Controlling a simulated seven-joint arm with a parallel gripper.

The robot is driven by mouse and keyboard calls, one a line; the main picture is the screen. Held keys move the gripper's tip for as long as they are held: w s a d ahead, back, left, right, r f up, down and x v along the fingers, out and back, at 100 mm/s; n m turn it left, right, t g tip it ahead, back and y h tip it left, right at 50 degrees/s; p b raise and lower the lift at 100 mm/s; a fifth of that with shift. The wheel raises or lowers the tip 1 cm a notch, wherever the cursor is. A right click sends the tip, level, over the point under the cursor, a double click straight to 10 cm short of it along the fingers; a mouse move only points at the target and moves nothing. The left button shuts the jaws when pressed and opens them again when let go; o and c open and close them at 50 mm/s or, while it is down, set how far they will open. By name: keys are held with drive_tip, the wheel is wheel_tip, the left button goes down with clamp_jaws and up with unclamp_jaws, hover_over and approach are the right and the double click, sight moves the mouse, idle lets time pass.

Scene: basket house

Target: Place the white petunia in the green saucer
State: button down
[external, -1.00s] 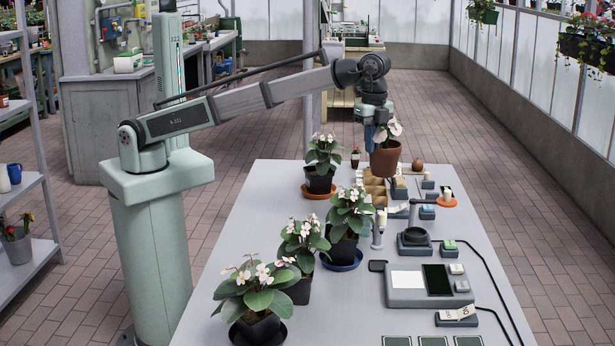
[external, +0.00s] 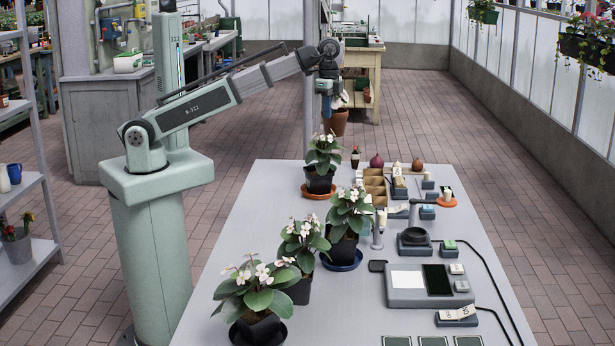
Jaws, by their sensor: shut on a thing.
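My gripper (external: 328,104) is shut on a terracotta pot (external: 336,124) with a pale, whitish plant, mostly hidden behind the gripper. The pot is held in the air beyond the far end of the row of potted plants, seen above and behind the farthest one. I cannot tell the held plant's kind. White-flowered plants in dark pots stand along the table's left side: a far one (external: 322,153) on an orange saucer (external: 319,192), one (external: 350,210) on a blue saucer (external: 342,261), another (external: 300,243), and a near one (external: 257,292) on a dark saucer (external: 284,332). I cannot make out a green saucer.
The grey table (external: 225,240) holds a cardboard divided box (external: 374,186), a red onion-like bulb (external: 376,162), a brown round thing (external: 417,165), an orange dish (external: 446,203) and a flat device (external: 420,285) with cables. The strip left of the plants is clear.

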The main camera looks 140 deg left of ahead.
drive_tip(key=s+n, duration=0.1)
drive_tip(key=s, duration=0.5)
wheel_tip(320, 180, down, 16)
drive_tip(key=shift+s+a+r, duration=0.2)
drive_tip(key=shift+a+r, duration=0.05)
drive_tip(key=shift+a, duration=0.05)
idle(0.3)
drive_tip(key=shift+f, duration=0.1)
drive_tip(key=c, duration=1.3)
unclamp_jaws()
wheel_tip(320, 180, up, 12)
